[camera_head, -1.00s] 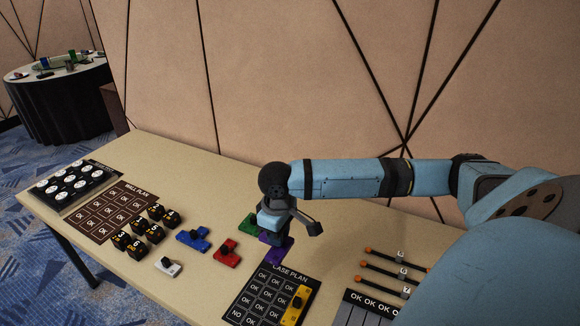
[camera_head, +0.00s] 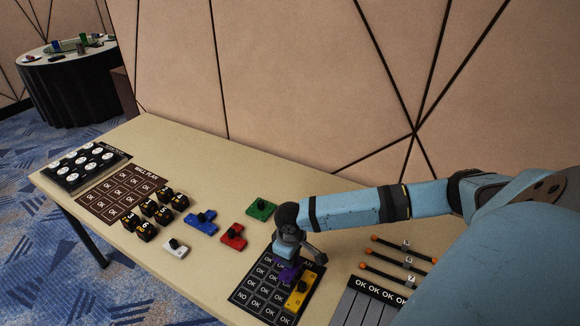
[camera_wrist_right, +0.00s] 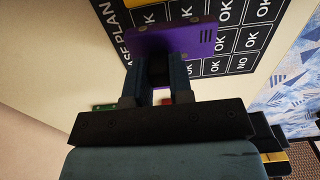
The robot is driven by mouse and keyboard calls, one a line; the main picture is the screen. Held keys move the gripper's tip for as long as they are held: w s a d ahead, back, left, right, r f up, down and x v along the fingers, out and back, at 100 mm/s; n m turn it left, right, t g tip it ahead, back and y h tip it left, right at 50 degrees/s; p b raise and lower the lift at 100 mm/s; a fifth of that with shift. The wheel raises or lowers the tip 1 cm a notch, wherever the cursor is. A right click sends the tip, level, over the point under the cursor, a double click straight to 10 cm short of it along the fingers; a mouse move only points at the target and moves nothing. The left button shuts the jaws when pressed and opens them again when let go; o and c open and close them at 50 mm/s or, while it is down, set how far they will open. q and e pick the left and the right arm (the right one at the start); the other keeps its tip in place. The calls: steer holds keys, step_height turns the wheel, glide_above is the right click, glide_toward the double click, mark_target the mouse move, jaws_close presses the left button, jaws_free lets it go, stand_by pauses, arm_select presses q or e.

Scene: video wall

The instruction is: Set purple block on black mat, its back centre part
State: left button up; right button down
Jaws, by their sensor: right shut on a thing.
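The black mat (camera_head: 243,296), printed with a grid of OK and NO cells, lies near the table's front edge. My right gripper (camera_head: 289,261) is shut on the purple block (camera_head: 289,273), over the mat's back part. In the right wrist view the purple block (camera_wrist_right: 187,38) is between the fingers (camera_wrist_right: 160,72) and covers part of the mat (camera_wrist_right: 241,52), including some of its title. I cannot tell whether the block touches the mat. My left gripper is in no view.
A yellow block (camera_head: 299,292) lies on the mat's right side, close to the purple one. Green (camera_head: 262,208), red (camera_head: 233,237), blue (camera_head: 202,224) and white (camera_head: 176,250) blocks stand to the left. Several orange-tipped rods (camera_head: 393,260) lie to the right.

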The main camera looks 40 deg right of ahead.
steer(key=shift+f, duration=2)
steer(key=c, duration=1)
jaws_free()
steer(key=shift+f, duration=0.1)
